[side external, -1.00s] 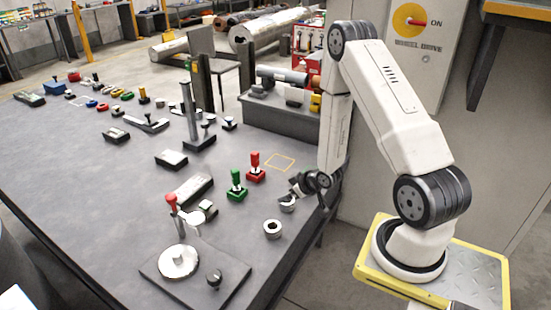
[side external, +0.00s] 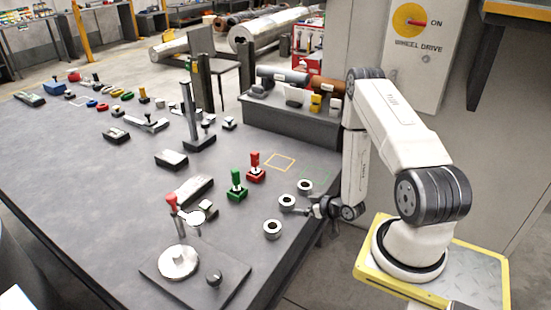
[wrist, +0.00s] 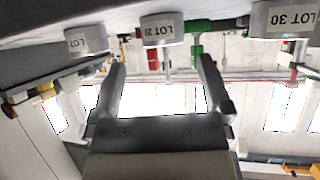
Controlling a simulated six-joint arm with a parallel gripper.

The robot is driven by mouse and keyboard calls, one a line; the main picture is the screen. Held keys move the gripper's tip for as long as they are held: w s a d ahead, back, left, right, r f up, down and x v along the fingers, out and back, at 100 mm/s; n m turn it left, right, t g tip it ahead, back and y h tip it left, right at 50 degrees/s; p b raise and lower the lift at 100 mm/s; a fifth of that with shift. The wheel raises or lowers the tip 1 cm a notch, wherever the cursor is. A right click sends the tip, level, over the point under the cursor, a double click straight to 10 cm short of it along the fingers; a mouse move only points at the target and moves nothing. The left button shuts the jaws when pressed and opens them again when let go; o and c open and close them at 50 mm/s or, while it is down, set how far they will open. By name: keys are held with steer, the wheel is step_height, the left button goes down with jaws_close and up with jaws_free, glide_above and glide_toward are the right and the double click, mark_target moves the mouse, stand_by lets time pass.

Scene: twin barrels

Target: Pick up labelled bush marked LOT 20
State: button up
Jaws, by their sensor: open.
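Three grey ring-shaped bushes stand near the table's right edge in the side view: a far one (side external: 305,187), a middle one (side external: 287,201) and a near one (side external: 272,230). In the wrist view, the middle bush (wrist: 162,30) has a label starting "LOT 2"; its last digit is hard to read. The right bush (wrist: 289,19) reads LOT 30. The left bush (wrist: 87,40) shows LOT, its number unreadable. My gripper (side external: 306,210) is low, just right of the middle bush. In the wrist view my gripper (wrist: 162,65) is open and empty, its fingers spread below the middle bush's label.
A green-handled piece (side external: 237,184) and a red-handled piece (side external: 255,166) stand behind the bushes. A base plate with a silver disc (side external: 178,262) lies at the front. A dark rack (side external: 290,118) stands at the back right.

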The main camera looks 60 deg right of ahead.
mark_target(293, 203)
steer(key=shift+x, duration=3.5)
steer(key=shift+a, duration=0.15)
jaws_close()
steer(key=shift+r, duration=0.25)
steer(key=shift+r, duration=0.8)
steer(key=s+a+r, duration=0.6)
steer(key=s+r, duration=0.5)
steer(key=s, duration=0.1)
steer(key=shift+s, duration=0.25)
steer(key=shift+a, duration=0.1)
